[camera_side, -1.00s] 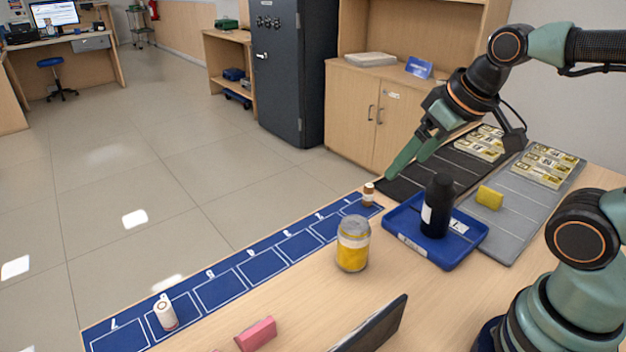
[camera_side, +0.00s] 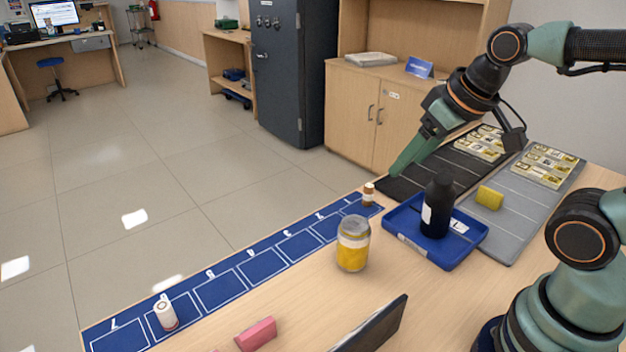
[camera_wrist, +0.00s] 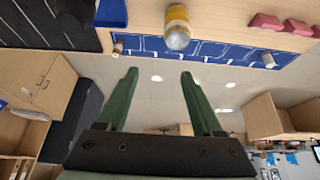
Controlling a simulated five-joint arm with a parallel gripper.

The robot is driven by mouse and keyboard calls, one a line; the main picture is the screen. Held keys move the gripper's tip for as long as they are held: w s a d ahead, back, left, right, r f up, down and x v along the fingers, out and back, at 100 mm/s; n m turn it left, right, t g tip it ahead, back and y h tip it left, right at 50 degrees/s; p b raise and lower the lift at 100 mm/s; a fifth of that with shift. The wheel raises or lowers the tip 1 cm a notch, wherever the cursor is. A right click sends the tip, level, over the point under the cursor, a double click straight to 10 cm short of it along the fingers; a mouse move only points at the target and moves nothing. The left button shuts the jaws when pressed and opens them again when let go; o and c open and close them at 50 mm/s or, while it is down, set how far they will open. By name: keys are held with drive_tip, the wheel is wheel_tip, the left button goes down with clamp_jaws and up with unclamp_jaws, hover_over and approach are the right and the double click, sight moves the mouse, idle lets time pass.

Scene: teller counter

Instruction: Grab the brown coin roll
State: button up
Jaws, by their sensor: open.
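The brown coin roll (camera_side: 369,194) stands upright at the right end of the blue numbered strip, white with a brown band. In the wrist view a small upright roll (camera_wrist: 117,48) at the upper left appears to be the same one. My gripper (camera_side: 404,164) is above and to the right of it in the side view, apart from it. In the wrist view the jaws (camera_wrist: 159,73) are open and empty. In the side view one finger largely hides the other.
A yellow-filled jar (camera_side: 353,243) and a blue tray (camera_side: 455,259) with a black bottle (camera_side: 437,206) stand near the roll. Another white roll (camera_side: 166,314) stands far left on the strip (camera_side: 220,288).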

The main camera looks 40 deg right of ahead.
drive_tip(key=w+d+m+g, duration=0.2)
drive_tip(key=w+d+m, duration=0.1)
drive_tip(key=w+m, duration=0.25)
drive_tip(key=m+g, duration=0.3)
drive_tip(key=m, duration=1)
hover_over(369, 185)
wheel_tip(369, 185, down, 12)
drive_tip(key=r, duration=0.1)
drive_tip(key=shift+d+f+g, duration=0.25)
drive_tip(key=shift+f+g, duration=0.05)
drive_tip(key=shift+f, duration=0.6)
wheel_tip(369, 185, down, 6)
drive_tip(key=shift+s+f, duration=0.1)
drive_tip(key=shift+f, duration=0.1)
drive_tip(key=shift+a+f, duration=0.15)
drive_tip(key=shift+f, duration=1.2)
drive_tip(key=shift+a+f, duration=0.15)
drive_tip(key=shift+f, duration=1.15)
clamp_jaws()
